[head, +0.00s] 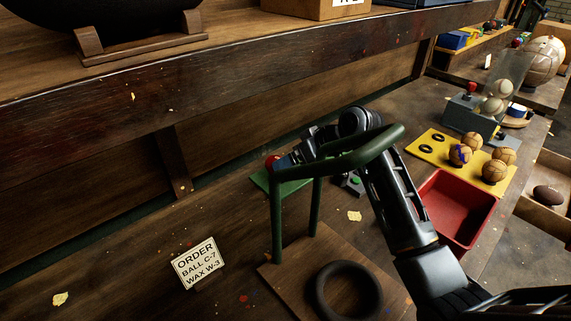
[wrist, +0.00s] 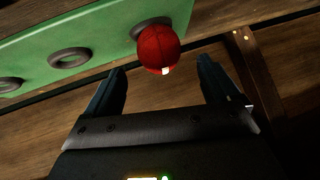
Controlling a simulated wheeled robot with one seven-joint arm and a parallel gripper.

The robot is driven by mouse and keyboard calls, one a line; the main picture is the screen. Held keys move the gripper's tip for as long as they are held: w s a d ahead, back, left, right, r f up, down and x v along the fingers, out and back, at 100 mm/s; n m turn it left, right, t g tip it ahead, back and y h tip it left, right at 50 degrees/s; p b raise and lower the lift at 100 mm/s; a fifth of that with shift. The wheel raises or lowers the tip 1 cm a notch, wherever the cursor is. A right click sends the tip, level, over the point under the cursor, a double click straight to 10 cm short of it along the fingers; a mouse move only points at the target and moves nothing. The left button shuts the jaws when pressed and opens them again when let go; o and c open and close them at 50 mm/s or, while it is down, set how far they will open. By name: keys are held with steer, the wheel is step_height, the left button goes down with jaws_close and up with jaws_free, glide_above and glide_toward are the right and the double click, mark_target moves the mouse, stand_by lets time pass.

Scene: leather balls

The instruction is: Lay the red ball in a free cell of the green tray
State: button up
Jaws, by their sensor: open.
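The red ball (wrist: 158,48) is at the right-end ring cell of the green tray (wrist: 100,30) in the wrist view, covering part of that dark ring. Whether it rests fully in the ring I cannot tell. Two other rings of the tray, a middle one (wrist: 70,58) and a left one (wrist: 9,85), are empty. My gripper (wrist: 161,70) is open, its fingers apart on either side of the ball's near edge, with gaps to it.
A green arched frame (head: 277,225) on a wooden base (head: 283,287) stands close in front of my gripper. A black ring (head: 348,290) lies on that base. A red bin (head: 456,208) and a yellow tray (head: 428,147) with several balls are right. An order card (head: 200,262) lies left.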

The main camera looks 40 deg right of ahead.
steer(key=v, duration=0.7)
steer(key=shift+s+r, duration=0.2)
steer(key=shift+s, duration=0.05)
steer(key=shift+d, duration=0.1)
